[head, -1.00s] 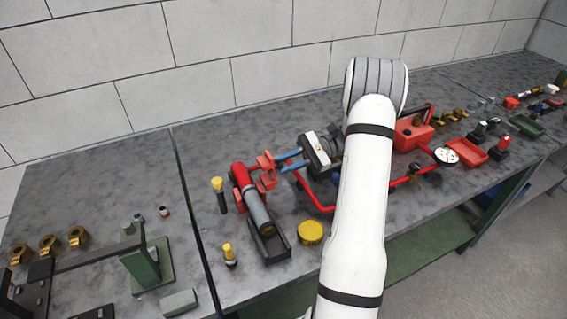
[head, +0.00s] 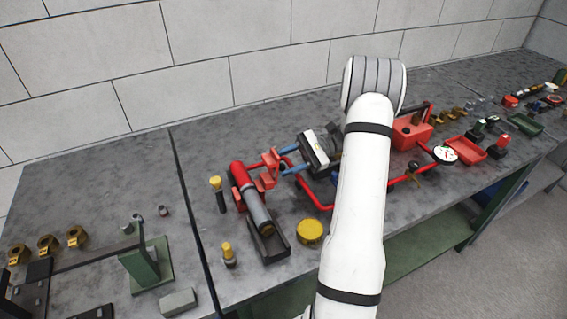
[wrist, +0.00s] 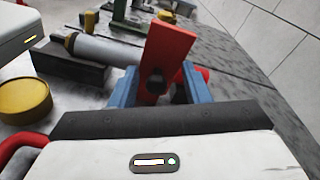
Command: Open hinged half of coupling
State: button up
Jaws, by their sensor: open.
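A red coupling piece (head: 269,166) stands on the bench at the end of a red-and-grey cylinder (head: 249,197). In the wrist view a flat red plate (wrist: 168,52) with a dark round spot rises upright; it seems to be the hinged half. My gripper (head: 284,160) reaches leftward to the coupling. In the wrist view its two blue fingers (wrist: 157,88) are apart, one on each side of the red plate's lower part. I cannot tell whether they touch it. The hinge and the fingertips are partly hidden by the plate.
A yellow round cap (head: 309,231) and yellow-topped pieces (head: 217,194) stand close by. Red pipe (head: 313,196) runs below my gripper. The wall (head: 200,70) is behind. Bare bench lies behind the coupling.

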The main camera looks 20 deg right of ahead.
jog(key=d+b, duration=0.1)
jog(key=d, duration=0.6)
jog(key=shift+d+r, duration=0.3)
jog(key=shift+r, duration=0.05)
